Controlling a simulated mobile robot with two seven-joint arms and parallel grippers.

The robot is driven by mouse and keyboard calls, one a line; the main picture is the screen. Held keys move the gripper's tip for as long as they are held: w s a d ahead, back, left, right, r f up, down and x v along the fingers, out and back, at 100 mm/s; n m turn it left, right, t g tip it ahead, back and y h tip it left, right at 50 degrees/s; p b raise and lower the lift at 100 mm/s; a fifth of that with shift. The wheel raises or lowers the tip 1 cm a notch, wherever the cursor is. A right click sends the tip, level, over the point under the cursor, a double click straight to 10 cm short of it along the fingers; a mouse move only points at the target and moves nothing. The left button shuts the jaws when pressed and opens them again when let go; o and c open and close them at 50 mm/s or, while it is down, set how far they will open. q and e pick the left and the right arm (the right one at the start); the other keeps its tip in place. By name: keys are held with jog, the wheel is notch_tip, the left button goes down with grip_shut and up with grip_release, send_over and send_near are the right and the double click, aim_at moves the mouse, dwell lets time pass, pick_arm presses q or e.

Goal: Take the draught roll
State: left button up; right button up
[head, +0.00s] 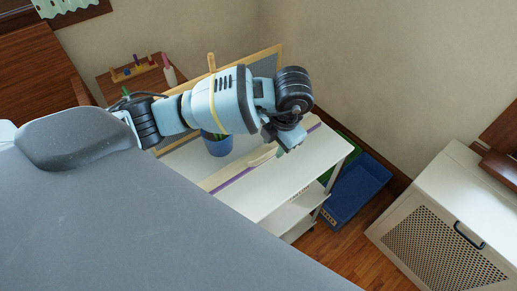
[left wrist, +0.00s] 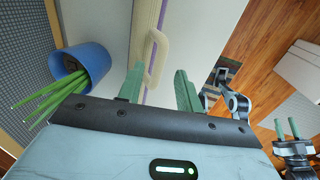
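The draught roll is a long, narrow cream strip with a purple stripe (head: 232,179), lying along the white trolley top in the head view. In the left wrist view the roll (left wrist: 146,24) runs up the picture, with a cream loop handle (left wrist: 156,55) on it. My left gripper (head: 284,149) is over the roll, partly hidden by its own wrist. My right gripper (left wrist: 286,128) shows at the right edge, fingers apart and empty.
A blue pot (head: 218,146) with green stems stands on the white trolley (head: 262,192), beside the roll. A blue crate (head: 356,190) is on the floor to the right. A white cabinet with a perforated front (head: 440,250) stands at the right.

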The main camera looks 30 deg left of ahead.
aim_at(271, 152)
pick_arm(q)
jog(key=shift+w+a+f, duration=0.1)
jog(key=shift+a+f, duration=0.1)
jog(key=shift+f, duration=0.7)
jog(key=shift+w+a+f, duration=0.1)
jog(key=shift+a+f, duration=0.05)
jog(key=shift+f, duration=0.8)
jog(key=shift+a+f, duration=0.2)
jog(key=shift+f, duration=0.7)
grip_shut()
